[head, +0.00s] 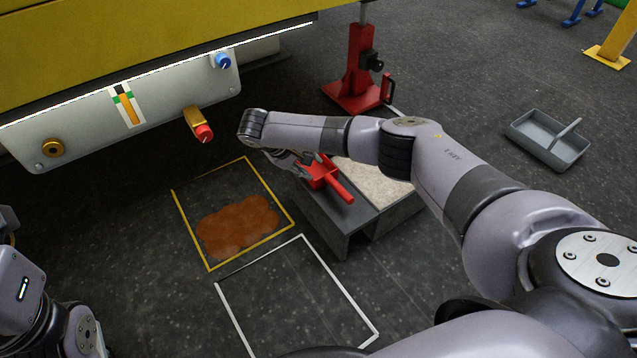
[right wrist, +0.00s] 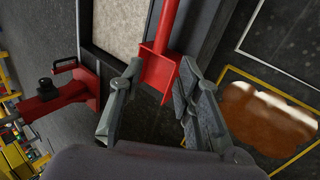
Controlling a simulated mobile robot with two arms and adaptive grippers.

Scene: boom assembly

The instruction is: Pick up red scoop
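The red scoop (head: 324,176) rests on the grey bench-like stand, its handle pointing to the lower right in the head view. In the right wrist view the scoop (right wrist: 158,68) shows its squared pan between the fingertips and its handle running up, away from the gripper. My right gripper (head: 292,158) is at the pan end of the scoop, partly hidden under my wrist. In the right wrist view its fingers (right wrist: 160,68) are spread, one on each side of the pan. Whether they touch it is hard to tell. My left gripper is out of view.
The grey stand (head: 345,226) holds a tray of pale grit (head: 368,182). A red jack stand (head: 355,85) is behind it. A yellow boom with a grey panel (head: 85,135) hangs at left. A yellow-outlined floor square holds an orange-brown spill (head: 237,225). A grey tray (head: 548,140) lies at right.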

